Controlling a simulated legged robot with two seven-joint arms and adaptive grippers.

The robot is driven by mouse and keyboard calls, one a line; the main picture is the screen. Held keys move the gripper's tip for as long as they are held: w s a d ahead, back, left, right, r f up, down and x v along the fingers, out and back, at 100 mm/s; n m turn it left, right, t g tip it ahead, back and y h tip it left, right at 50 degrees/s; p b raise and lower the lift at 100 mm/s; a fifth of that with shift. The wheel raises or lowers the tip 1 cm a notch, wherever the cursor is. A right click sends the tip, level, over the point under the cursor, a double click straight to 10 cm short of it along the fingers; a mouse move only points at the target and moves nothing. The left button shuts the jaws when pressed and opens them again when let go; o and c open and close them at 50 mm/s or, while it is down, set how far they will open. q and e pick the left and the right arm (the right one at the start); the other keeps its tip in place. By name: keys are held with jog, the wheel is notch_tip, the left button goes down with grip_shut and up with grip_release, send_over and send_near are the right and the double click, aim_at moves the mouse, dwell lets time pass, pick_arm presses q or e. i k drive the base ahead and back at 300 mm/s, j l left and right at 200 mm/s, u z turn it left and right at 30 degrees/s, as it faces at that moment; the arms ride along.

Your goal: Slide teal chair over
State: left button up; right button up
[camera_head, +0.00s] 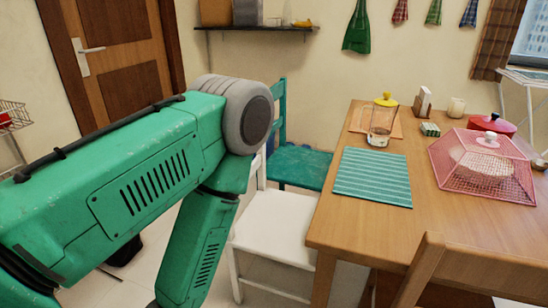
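The teal chair (302,164) stands at the far left end of the wooden table, with its backrest post rising at its left and its seat partly hidden. A white chair in front of it and my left arm cover parts of it. My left arm comes in from the left, bends at a grey joint and drops down out of the bottom of the view. Its gripper is not in view. My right arm and its gripper are not in view either.
The white chair (275,228) stands at the table's left side, nearer than the teal chair. The wooden table (350,215) holds a teal striped mat (373,177), a glass jar (382,122) and a pink mesh cover (482,170). A wooden chair (450,270) is at front right.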

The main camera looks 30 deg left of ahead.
aim_at(293, 166)
jog(key=u, duration=0.85)
jog(key=i+j+z, duration=0.45)
jog(key=j, duration=0.15)
jog(key=i+j+z, duration=0.4)
jog(key=j, duration=0.3)
jog(key=i+j+z, duration=0.1)
jog(key=j+z, duration=0.35)
jog(key=j, duration=0.3)
jog(key=i+j+z, duration=0.1)
jog(key=j+z, duration=0.3)
jog(key=j, duration=0.45)
jog(key=j+z, duration=0.45)
jog(key=j, duration=0.4)
jog(key=j+z, duration=0.7)
jog(key=j, duration=1.25)
jog(key=j+z, duration=0.15)
jog(key=j, duration=0.45)
jog(key=k+j+z, duration=0.15)
jog(key=j, duration=0.5)
jog(key=k+j+z, duration=0.15)
jog(key=j+z, duration=0.15)
jog(key=k+j+z, duration=0.3)
jog(key=j, duration=0.15)
jog(key=k+j+z, duration=0.1)
jog(key=j+z, duration=0.2)
